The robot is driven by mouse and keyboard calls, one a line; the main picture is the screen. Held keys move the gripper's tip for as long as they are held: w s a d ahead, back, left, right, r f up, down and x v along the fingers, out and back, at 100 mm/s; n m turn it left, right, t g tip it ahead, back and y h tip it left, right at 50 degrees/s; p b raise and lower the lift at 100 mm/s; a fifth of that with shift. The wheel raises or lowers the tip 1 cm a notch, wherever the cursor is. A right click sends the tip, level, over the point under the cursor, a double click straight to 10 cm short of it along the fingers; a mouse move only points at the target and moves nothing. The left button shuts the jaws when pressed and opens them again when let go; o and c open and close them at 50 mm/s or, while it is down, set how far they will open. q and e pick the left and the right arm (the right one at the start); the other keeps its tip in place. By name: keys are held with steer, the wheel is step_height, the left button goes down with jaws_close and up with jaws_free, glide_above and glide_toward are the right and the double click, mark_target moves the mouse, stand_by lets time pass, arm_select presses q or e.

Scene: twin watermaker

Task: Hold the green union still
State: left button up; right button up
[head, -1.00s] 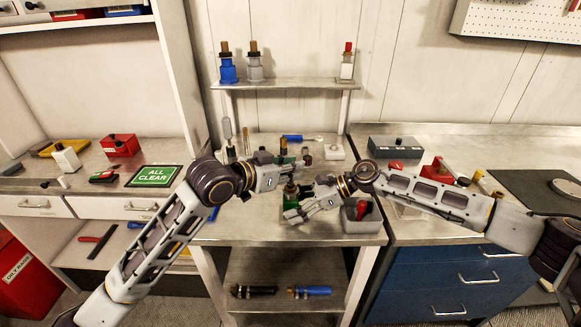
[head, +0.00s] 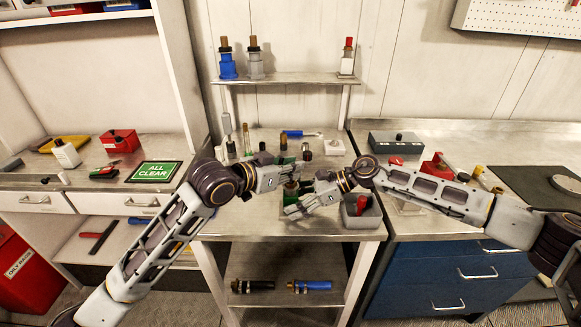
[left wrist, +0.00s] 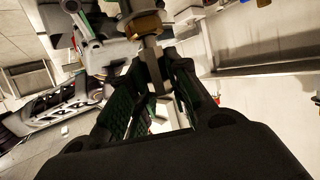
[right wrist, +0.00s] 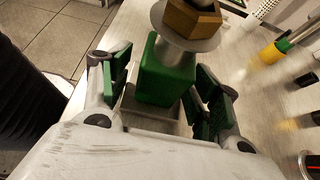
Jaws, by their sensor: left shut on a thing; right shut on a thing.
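The green union (right wrist: 168,72) is a green block with a washer and a brass hex nut (right wrist: 192,18) on top. It stands between the fingers of my right gripper (right wrist: 158,78), which is shut on its green body. In the head view, the union (head: 291,187) is small and partly hidden by my grippers. My left gripper (left wrist: 156,72) is shut on a grey metal shaft (left wrist: 152,62) with a brass collar (left wrist: 143,27) at its far end. In the head view it is above my right gripper (head: 296,210). I cannot tell how the shaft meets the union.
A grey bin (head: 361,218) stands on the bench to the right of my right gripper. Several small fittings and a blue-handled tool (head: 300,133) lie behind the grippers. A raised shelf (head: 290,81) holds blue, grey and white bottle-like parts. A green ALL CLEAR sign (head: 154,174) lies at left.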

arm_select(q)
steer(key=shift+f, duration=0.1)
steer(key=o, duration=0.9)
steer(key=shift+o, duration=0.2)
steer(key=shift+s+a, duration=0.1)
steer(key=v, duration=1.1)
steer(key=shift+s+a, duration=0.25)
arm_select(e)
steer(key=o, duration=1.4)
steer(key=shift+c, duration=0.2)
